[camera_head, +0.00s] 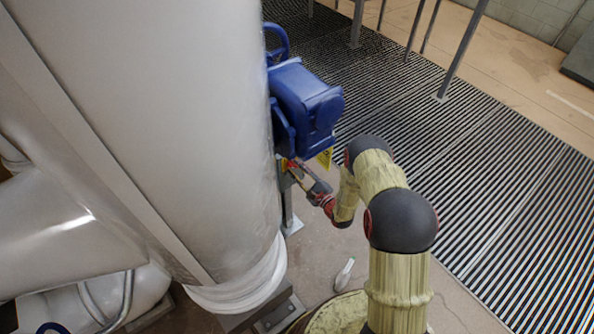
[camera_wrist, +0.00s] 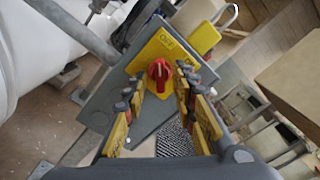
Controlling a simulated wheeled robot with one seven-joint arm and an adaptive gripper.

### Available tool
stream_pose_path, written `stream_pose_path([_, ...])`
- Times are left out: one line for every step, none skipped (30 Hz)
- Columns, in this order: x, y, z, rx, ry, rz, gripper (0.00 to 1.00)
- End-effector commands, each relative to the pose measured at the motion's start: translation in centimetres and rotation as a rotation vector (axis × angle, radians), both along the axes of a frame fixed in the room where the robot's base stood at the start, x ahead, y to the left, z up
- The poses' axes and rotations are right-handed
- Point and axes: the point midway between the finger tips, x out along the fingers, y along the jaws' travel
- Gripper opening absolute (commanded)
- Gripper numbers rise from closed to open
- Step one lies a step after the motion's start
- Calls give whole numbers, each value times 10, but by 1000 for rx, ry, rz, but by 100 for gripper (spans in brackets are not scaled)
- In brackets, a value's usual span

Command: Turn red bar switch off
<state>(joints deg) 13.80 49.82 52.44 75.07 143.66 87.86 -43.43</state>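The red bar switch (camera_wrist: 158,71) sits on a yellow plate (camera_wrist: 180,46) with on/off lettering, fixed to a grey box (camera_wrist: 103,107). It shows in the middle of the wrist view, with its bar roughly upright in the picture. My gripper (camera_wrist: 160,84) is open, with its yellow-padded fingers on the left and right of the switch. Whether the fingertips touch the switch I cannot tell.
A large white tank (camera_head: 165,110) stands close on the left. A blue actuator (camera_head: 303,100) with a handwheel is just above my gripper. A yellow padlock-like tag (camera_wrist: 204,38) hangs by the plate.

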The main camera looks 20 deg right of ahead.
Motion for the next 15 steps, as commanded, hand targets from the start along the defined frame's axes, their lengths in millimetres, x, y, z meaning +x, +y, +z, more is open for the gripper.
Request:
stream_pose_path([-2,-1,0,0,1,-1,28])
stream_pose_path([-3,-2,0,0,1,-1,28])
stream_pose_path([-6,-4,0,0,1,-2,28])
stream_pose_path([-9,-5,0,0,0,-3,28])
stream_pose_path([-12,-7,0,1,1,-4,28])
stream_pose_path([-19,-9,-1,1,2,-3,28])
stream_pose_path([-24,-11,-1,2,4,-3,28])
stream_pose_path([-29,-13,-1,2,4,-4,28])
stream_pose_path([-36,-17,0,1,2,-4,28])
stream_pose_path([-42,-19,0,0,2,-4,28])
stream_pose_path([-48,-22,-1,1,3,-5,28])
stream_pose_path([-56,-25,-1,2,4,-4,28])
stream_pose_path([-62,-27,-1,1,2,-4,28])
stream_pose_path([-67,-30,-1,1,3,-5,28])
stream_pose_path([-74,-32,-1,1,3,-4,28])
